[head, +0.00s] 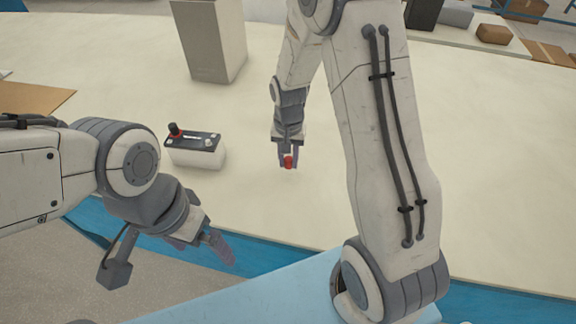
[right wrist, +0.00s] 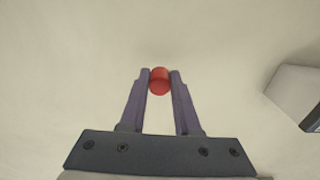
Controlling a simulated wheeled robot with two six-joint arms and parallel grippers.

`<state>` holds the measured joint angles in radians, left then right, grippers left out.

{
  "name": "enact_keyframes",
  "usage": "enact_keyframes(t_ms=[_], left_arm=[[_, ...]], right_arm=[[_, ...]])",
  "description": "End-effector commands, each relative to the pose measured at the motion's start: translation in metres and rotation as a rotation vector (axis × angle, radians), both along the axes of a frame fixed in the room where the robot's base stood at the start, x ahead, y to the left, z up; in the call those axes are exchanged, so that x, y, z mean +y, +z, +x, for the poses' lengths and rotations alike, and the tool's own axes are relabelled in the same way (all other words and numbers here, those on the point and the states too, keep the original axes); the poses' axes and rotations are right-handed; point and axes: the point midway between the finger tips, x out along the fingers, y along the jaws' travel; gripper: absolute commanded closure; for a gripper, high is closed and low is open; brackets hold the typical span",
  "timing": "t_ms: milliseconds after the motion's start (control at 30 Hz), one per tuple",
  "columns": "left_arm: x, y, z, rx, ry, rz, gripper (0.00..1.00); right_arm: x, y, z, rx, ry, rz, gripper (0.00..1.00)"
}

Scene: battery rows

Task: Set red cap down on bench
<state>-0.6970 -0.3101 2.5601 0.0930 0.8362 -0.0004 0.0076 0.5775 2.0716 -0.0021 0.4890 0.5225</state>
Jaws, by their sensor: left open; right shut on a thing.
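A red cap (head: 289,162) is held between the fingers of my right gripper (head: 287,158), over the pale bench (head: 400,120). In the right wrist view the red cap (right wrist: 160,80) sits between the fingertips of the right gripper (right wrist: 159,82). I cannot tell whether the cap touches the bench. My left gripper (head: 222,248) is open and empty at the lower left, near the bench's front edge. A battery (head: 196,155) with a black top stands on the bench left of the right gripper.
A tall grey block (head: 210,45) stands behind the battery. A brown sheet (head: 35,98) lies at the far left. Dark and brown boxes (head: 494,34) stand at the back right. The bench around the red cap is clear. The battery's pale side (right wrist: 290,92) appears at right in the wrist view.

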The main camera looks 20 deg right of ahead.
Motion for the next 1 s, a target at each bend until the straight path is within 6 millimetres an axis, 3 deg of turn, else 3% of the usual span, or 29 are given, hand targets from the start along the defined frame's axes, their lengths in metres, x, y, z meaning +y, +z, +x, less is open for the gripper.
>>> enact_keyframes(t_ms=[200, 633, 667, 700, 733, 1000], left_arm=[[0.0, 0.002, 0.0, 0.0, 0.0, 0.0, 0.0], [0.0, -0.001, 0.0, 0.0, 0.0, 0.0, 0.0], [0.0, 0.0, 0.0, 0.0, 0.0, 0.0, 0.0], [0.0, 0.0, 0.0, 0.0, 0.0, 0.0, 0.0], [0.0, 0.0, 0.0, 0.0, 0.0, 0.0, 0.0], [0.0, 0.001, 0.0, 0.0, 0.0, 0.0, 0.0]], right_arm=[[-0.001, -0.03, -0.002, 0.004, -0.001, 0.0, 1.0], [-0.001, -0.037, -0.001, 0.002, -0.001, 0.0, 1.0], [-0.001, -0.035, -0.001, 0.001, -0.001, 0.0, 0.58], [-0.001, -0.035, -0.001, 0.001, -0.001, 0.0, 0.42], [-0.001, -0.035, -0.001, 0.001, -0.001, 0.0, 0.39], [-0.001, -0.035, -0.001, 0.001, -0.001, 0.0, 0.39]])
